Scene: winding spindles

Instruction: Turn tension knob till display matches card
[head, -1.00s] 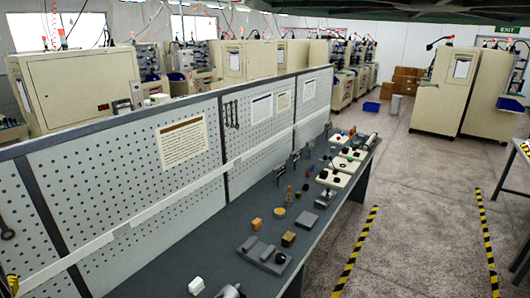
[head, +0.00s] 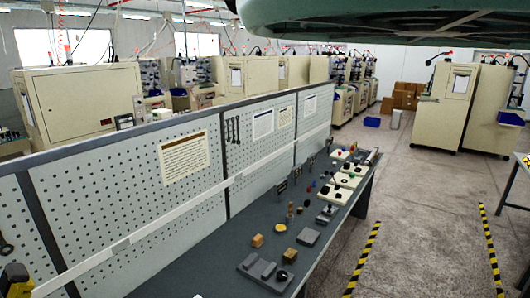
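My gripper is not in view. Several printed cards hang on the pegboard: a large one with a brown heading (head: 184,158), and smaller white ones further along, such as this card (head: 263,125). Their text is too small to read. Cream box-like units (head: 347,181) with dark round parts on top stand at the far end of the bench. I cannot tell which part is the tension knob. A small dark panel with red marks (head: 105,122) is on the cream cabinet behind the pegboard. I cannot tell whether it is the display.
The grey bench (head: 205,268) holds a grey block fixture (head: 262,272), wooden blocks (head: 257,240) and small parts. A yellow-and-black object (head: 16,279) is cut off at lower left. The floor (head: 420,215) right of the bench is open between striped tapes (head: 363,258).

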